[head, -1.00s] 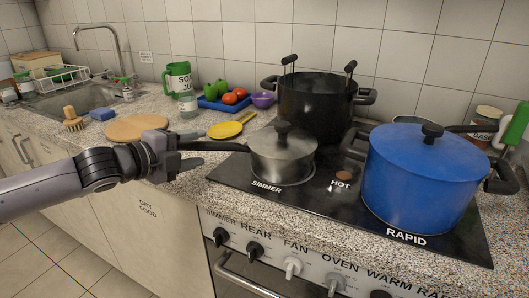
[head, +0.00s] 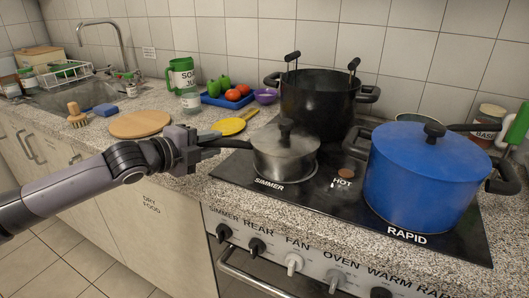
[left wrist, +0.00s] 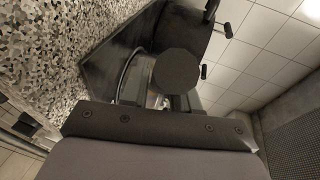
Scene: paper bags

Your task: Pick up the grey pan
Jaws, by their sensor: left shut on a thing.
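The grey pan (head: 284,158) is a small metal saucepan with a lid and dark knob, at the burner marked SIMMER on the black hob. Its dark handle (head: 226,143) points left over the counter. My left gripper (head: 204,146) is shut on this handle, left of the pan body. The pan looks level and seems to rest on the burner. In the left wrist view the round dark lid knob (left wrist: 177,72) hides much of the pan, and the fingers and handle are mostly hidden. My right gripper is not in view.
A tall black pot (head: 317,103) stands close behind the pan. A large blue pot (head: 420,180) stands to its right. A yellow spoon rest (head: 229,126), round wooden board (head: 139,123) and blue tray (head: 226,101) with vegetables lie on the counter to the left.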

